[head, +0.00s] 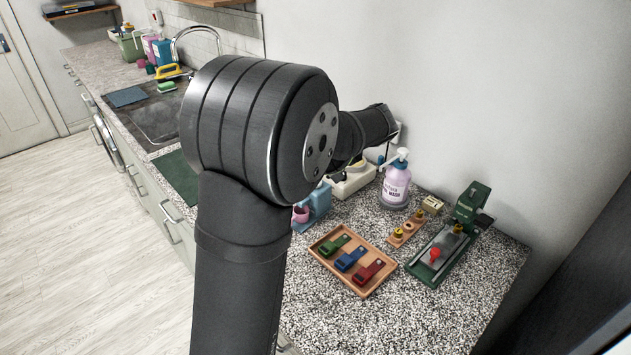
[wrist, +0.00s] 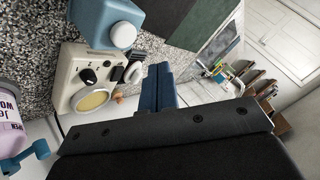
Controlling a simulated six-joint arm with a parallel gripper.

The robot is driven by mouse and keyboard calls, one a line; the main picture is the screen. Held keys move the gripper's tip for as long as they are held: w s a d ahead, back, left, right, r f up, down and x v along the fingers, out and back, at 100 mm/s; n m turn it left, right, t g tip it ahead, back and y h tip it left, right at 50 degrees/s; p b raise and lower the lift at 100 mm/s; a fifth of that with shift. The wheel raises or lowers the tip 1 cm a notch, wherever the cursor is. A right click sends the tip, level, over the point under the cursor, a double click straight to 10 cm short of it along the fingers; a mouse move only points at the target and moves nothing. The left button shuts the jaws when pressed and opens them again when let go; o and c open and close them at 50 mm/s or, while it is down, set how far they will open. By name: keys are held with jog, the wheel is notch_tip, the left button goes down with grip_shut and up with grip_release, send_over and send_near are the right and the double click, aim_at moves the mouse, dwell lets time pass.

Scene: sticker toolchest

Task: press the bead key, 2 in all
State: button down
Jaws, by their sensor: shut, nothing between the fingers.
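I cannot tell for certain which part is the bead key. A cream box (wrist: 68,72) in the wrist view carries a black knob (wrist: 87,76), a round yellowish disc (wrist: 92,101) and small dark and white parts (wrist: 133,72). In the head view the same cream box (head: 352,182) stands against the wall, partly hidden by my arm. My gripper's blue fingers (wrist: 159,86) are together and empty in the wrist view, to the right of the box, touching nothing that I can see. My arm hides the gripper in the head view.
A blue dispenser (head: 319,199) stands by the cream box. A wooden tray (head: 319,258) holds green, blue and red tools. A pump bottle (head: 396,184), a wooden strip (head: 405,233) and a green bench device (head: 459,254) stand to the right. The front speckled counter (head: 400,320) is clear.

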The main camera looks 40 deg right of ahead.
jog(key=shift+f, duration=1.8)
jog(key=shift+f, duration=0.15)
dwell(0.6)
jog(key=shift+f, duration=0.3)
jog(key=shift+f, duration=0.5)
dwell(0.6)
dwell(0.3)
jog(key=shift+r, duration=0.95)
jog(key=shift+r, duration=2.5)
